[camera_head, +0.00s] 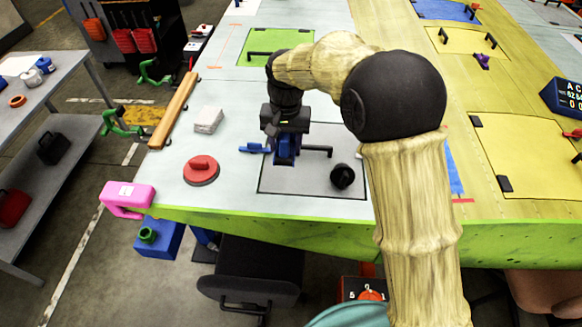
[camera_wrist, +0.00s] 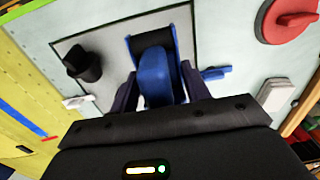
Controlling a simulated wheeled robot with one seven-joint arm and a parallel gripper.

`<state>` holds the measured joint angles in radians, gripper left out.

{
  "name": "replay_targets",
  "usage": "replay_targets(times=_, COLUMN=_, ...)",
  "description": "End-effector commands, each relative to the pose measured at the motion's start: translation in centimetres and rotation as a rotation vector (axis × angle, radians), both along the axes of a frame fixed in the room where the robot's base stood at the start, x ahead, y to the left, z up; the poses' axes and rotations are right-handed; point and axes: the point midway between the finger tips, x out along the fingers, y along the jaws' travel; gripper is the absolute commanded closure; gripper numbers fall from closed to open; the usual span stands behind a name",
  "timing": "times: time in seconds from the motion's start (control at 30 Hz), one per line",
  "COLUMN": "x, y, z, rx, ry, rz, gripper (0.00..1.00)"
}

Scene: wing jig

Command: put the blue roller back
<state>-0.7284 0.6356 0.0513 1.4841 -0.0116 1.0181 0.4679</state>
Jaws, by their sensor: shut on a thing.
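The blue roller (camera_wrist: 155,75) shows in the wrist view between the two fingers of my gripper (camera_wrist: 160,95), with a dark part at its far end. My gripper is shut on it. In the head view my gripper (camera_head: 286,140) points down over the grey outlined panel, and the blue roller (camera_head: 285,155) shows under it, partly hidden by the gripper. I cannot tell whether the roller touches the panel. A small blue piece (camera_head: 252,148) sticks out left of the gripper; it also shows in the wrist view (camera_wrist: 215,73).
The outlined panel (camera_head: 300,183) bears a black knob (camera_head: 342,177). Left of it are a red round piece (camera_head: 201,170), a white block (camera_head: 208,120) and a wooden bar (camera_head: 174,110). A pink clamp (camera_head: 127,197) and a blue box (camera_head: 158,238) are at the table's near left edge.

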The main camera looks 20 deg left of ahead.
Motion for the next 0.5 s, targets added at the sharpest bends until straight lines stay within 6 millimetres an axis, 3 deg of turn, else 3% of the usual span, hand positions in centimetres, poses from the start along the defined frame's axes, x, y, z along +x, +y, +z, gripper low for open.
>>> replay_targets(times=0.37, x=-0.1, y=0.1, z=-0.1, rx=0.0, ry=0.0, rz=0.003, gripper=0.74)
replay_targets(times=0.5, x=-0.2, y=0.1, z=-1.5, rx=-0.003, ry=0.003, rz=0.003, gripper=0.74)
